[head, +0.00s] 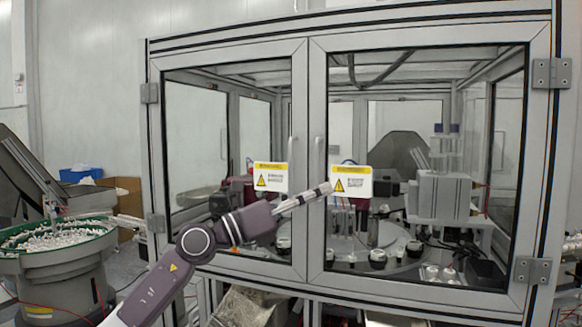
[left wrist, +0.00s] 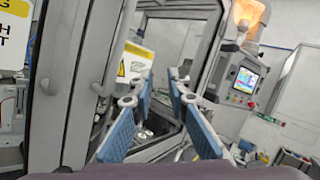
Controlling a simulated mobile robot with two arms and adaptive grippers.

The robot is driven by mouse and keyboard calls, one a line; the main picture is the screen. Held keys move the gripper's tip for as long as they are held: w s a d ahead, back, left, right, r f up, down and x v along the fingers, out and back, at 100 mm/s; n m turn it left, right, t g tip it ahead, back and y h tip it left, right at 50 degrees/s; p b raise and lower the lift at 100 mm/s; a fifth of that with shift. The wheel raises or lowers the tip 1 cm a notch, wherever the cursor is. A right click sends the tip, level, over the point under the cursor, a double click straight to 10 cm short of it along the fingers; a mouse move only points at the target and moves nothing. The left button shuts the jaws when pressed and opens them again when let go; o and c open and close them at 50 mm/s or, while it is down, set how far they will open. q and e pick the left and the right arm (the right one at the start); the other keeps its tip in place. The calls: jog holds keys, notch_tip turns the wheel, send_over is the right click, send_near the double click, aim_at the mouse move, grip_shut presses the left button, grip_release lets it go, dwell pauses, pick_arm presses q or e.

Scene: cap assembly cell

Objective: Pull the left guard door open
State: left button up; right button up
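The left guard door (head: 299,230) is a grey-framed glass panel with a yellow-and-white warning sign (head: 271,176). It looks shut or nearly shut in the head view; a small gap cannot be ruled out. Its slim upright handle (head: 292,150) is near its right edge, beside the right door's handle (head: 319,155). My left gripper (head: 328,188) is in front of the door seam, right of and below the left handle, by the right door's sign (head: 353,181). In the left wrist view its blue-padded fingers (left wrist: 160,75) are apart with nothing between them. My right gripper is out of view.
The right guard door (head: 420,284) looks shut, with hinges at its right edge. A green-rimmed bowl feeder (head: 58,262) stands left of the cell. In the left wrist view a control panel (left wrist: 245,80) with a lit screen stands beyond the fingers.

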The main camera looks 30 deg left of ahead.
pick_arm(q)
jog(key=s+a+r+m+g+y, duration=0.1)
jog(key=a+r+y, duration=0.15)
jog(key=a, duration=0.35)
jog(key=s+a+r+m+y, duration=0.1)
jog(key=s+a+r+y, duration=0.15)
jog(key=a, duration=0.35)
jog(key=p, duration=0.4)
send_over(290, 194)
jog(key=shift+w+a+f, duration=0.15)
jog(key=shift+f, duration=0.2)
jog(key=shift+w+f, duration=0.1)
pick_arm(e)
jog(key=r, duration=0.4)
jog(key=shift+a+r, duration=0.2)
pick_arm(q)
jog(key=shift+c, duration=0.2)
grip_shut()
